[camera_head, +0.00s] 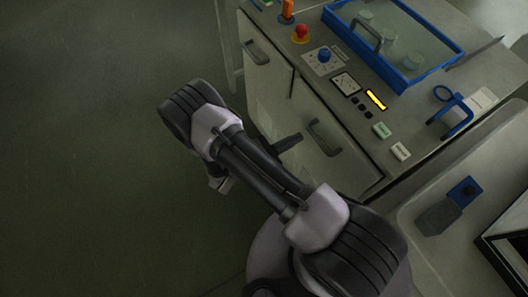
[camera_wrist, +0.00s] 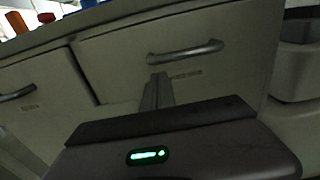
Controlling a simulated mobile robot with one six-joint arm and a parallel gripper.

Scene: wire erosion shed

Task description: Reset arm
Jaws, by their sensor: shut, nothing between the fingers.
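My gripper (camera_wrist: 157,92) shows in the wrist view with its dark fingers together and nothing between them. It points toward the grey cabinet front (camera_wrist: 120,65), below and left of a drawer handle (camera_wrist: 186,52). I cannot tell the exact gap to the cabinet, and I see no clear contact. In the head view my arm is bent in front of the cabinet, and the dark end of my gripper (camera_head: 288,143) shows beside the cabinet's front face. Part of the wrist is hidden behind the arm links.
The machine cabinet (camera_head: 265,85) carries a red button (camera_head: 301,33), a blue knob (camera_head: 324,55), a yellow-lit display (camera_head: 376,99) and a blue-framed tank (camera_head: 450,55). A second handle (camera_head: 324,138) sticks out near my gripper. A grey worktop (camera_head: 410,215) is at right. The floor (camera_head: 80,150) at left is clear.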

